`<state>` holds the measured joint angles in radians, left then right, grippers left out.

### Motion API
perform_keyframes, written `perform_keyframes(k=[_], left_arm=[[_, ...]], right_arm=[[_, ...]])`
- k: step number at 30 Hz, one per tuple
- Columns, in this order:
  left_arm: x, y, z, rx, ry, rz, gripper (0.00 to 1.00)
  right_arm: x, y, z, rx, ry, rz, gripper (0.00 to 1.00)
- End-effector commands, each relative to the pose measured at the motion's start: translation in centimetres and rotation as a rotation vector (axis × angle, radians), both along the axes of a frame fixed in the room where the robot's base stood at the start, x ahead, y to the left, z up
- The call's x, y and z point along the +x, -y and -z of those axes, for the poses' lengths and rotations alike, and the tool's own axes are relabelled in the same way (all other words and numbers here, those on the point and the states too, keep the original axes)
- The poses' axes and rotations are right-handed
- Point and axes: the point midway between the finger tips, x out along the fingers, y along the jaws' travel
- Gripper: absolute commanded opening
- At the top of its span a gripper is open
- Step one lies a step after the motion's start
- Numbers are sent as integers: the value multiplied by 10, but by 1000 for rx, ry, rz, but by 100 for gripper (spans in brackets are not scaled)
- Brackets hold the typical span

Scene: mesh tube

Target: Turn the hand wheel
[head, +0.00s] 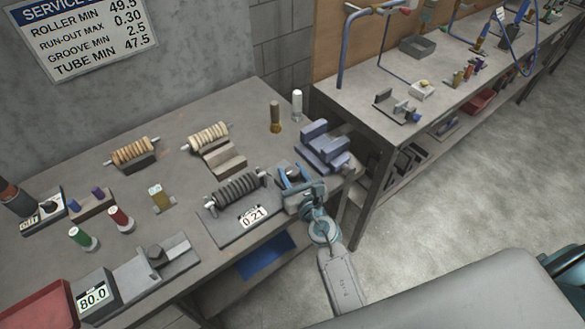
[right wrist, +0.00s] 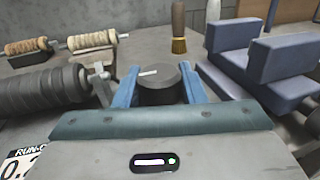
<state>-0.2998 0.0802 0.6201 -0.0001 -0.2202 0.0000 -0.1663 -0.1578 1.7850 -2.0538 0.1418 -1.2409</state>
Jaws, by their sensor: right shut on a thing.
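The hand wheel (right wrist: 158,84) is a dark round knob with a white mark on its top face, seen in the right wrist view at the end of the dark grooved roller. My right gripper (right wrist: 157,88) is shut on the hand wheel, with one blue finger on each side of it. In the head view my right gripper (head: 294,180) is at the right end of the grooved roller (head: 235,188), and the wheel is mostly hidden there by the fingers. The roller lies on a grey plate with a 0.21 run-out display (head: 253,216). My left gripper is not in view.
Blue V-shaped blocks (head: 323,150) stand just beyond my right gripper. A brush (head: 275,118) and a white cylinder (head: 297,104) stand behind. Two tan rollers (head: 208,137) lie at the back. An 80.0 gauge (head: 95,295) and a red tray (head: 42,308) are at the front left.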

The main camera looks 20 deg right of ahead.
Motion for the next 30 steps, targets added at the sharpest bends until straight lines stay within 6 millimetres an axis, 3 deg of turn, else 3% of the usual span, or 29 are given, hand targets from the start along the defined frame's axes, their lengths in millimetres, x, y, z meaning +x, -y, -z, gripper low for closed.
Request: perform_keyframes(k=[18,19,21,30], left_arm=[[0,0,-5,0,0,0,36],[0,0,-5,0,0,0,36],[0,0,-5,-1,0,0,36],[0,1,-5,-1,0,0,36]], right_arm=[[0,0,1,0,0,50,14],[0,0,1,0,0,49,43],[0,0,1,0,0,49,56],[0,0,0,0,0,49,58]])
